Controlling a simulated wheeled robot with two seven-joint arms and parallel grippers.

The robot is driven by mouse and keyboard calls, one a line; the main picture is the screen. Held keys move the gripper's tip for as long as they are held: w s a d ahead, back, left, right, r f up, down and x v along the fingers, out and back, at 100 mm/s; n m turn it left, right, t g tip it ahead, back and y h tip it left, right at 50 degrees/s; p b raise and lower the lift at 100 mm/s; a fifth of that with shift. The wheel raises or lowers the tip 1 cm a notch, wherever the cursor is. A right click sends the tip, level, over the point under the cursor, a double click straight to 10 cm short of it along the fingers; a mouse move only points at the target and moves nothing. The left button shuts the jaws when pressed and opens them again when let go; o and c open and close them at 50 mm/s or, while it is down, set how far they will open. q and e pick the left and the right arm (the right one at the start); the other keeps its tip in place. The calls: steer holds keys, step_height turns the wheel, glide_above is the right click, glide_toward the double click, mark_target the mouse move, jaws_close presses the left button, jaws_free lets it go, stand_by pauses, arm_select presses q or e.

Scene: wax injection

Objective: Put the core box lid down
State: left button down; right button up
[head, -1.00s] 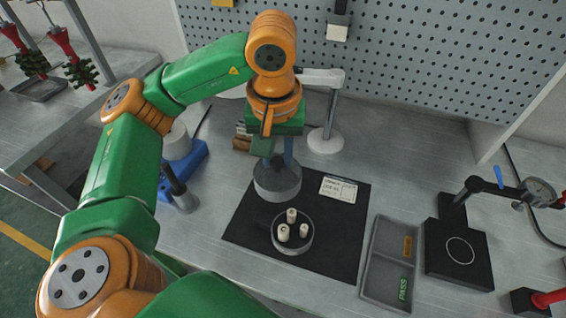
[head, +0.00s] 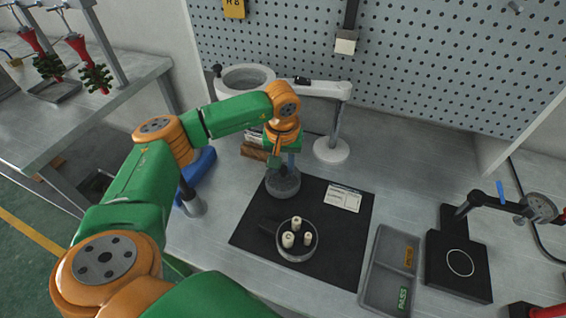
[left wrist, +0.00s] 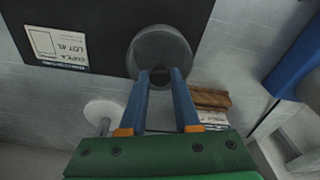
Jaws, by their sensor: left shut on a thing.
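The core box lid (head: 283,186) is a grey round piece at the upper left corner of the black mat (head: 342,232). My left gripper (head: 287,168) points down from above and is shut on the lid. In the left wrist view the blue fingers (left wrist: 160,76) meet at the near side of the round lid (left wrist: 160,47), which overlaps the mat's edge. I cannot tell whether its underside touches the surface. The open core box (head: 297,254) stands on the mat nearer to me with 3 white cores (head: 297,222) upright in it. My right gripper is out of view.
A printed card (head: 343,197) lies on the mat. A grey tray (head: 375,290) with a PASS label and a dial gauge stand (head: 459,265) are to the right. A lamp base (head: 331,150) and brown blocks (head: 254,152) stand behind the lid. Bare mat lies right of the box.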

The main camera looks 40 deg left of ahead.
mark_target(282, 180)
arm_select(q)
steer(key=shift+f, duration=0.2)
steer(key=c, duration=0.6)
jaws_free()
steer(key=shift+r, duration=0.1)
steer(key=shift+c, duration=0.2)
steer(key=shift+r, duration=0.1)
steer(key=shift+r, duration=0.25)
step_height(282, 180, up, 12)
steer(key=s+b, duration=0.1)
steer(key=shift+s+d+f, duration=0.15)
steer(key=shift+d+f, duration=0.1)
steer(key=shift+d, duration=0.2)
